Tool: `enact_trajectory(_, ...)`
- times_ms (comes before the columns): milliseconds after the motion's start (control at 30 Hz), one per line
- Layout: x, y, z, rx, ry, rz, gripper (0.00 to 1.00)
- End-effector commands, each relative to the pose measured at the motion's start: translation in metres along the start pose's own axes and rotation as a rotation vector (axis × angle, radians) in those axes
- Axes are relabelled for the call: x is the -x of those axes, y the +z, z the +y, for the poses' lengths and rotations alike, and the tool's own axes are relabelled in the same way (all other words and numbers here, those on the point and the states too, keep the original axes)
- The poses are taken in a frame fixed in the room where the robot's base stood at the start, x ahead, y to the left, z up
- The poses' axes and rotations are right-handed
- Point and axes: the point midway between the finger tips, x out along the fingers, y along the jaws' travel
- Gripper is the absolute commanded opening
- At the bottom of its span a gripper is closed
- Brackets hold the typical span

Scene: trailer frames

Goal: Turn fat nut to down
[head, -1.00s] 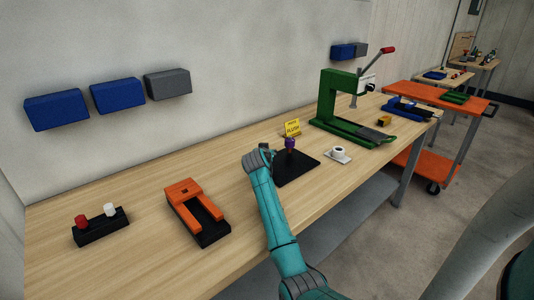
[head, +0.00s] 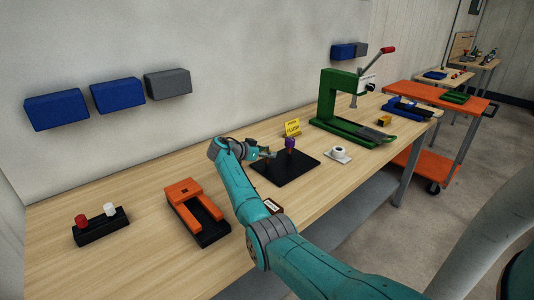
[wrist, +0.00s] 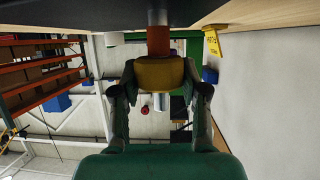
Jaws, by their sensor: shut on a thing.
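A black plate (head: 284,178) lies on the workbench, with a short upright post near its back. A purple piece (head: 291,143) sits on the post in the head view. The wrist view looks along my gripper with the bench at the top of the picture. There a thick yellow nut (wrist: 160,75) sits between my two fingers, against a red-brown cylinder (wrist: 158,42). A silver bolt end (wrist: 159,102) sticks out beyond the nut. My gripper (head: 273,154) reaches the post from the left in the head view and is shut on the nut. Its fingertips are small there.
A yellow sign (head: 292,127) stands behind the plate. A white round part (head: 339,153) lies to its right, and a green press (head: 343,105) stands farther right. An orange-and-black fixture (head: 194,210) and a block with red and white knobs (head: 101,226) are at left.

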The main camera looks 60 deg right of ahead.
Motion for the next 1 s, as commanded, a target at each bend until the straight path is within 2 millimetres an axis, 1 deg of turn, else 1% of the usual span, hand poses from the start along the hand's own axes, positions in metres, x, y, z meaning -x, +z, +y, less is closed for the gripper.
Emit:
enact_trajectory(33,0.0016,-0.0038,-0.0015,-0.008,0.013,0.003,0.09)
enact_trajectory(300,0.0016,-0.0041,-0.0013,-0.033,0.069,0.003,0.09)
enact_trajectory(900,0.0014,-0.0042,-0.0012,-0.042,0.086,0.003,0.09)
enact_trajectory(933,0.0014,-0.0043,-0.0012,-0.042,0.086,0.003,0.49)
enact_trajectory(967,0.0014,-0.0041,-0.0012,-0.042,0.086,0.003,0.56)
enact_trajectory(1000,0.0013,-0.0037,-0.0011,-0.041,0.086,0.003,0.66)
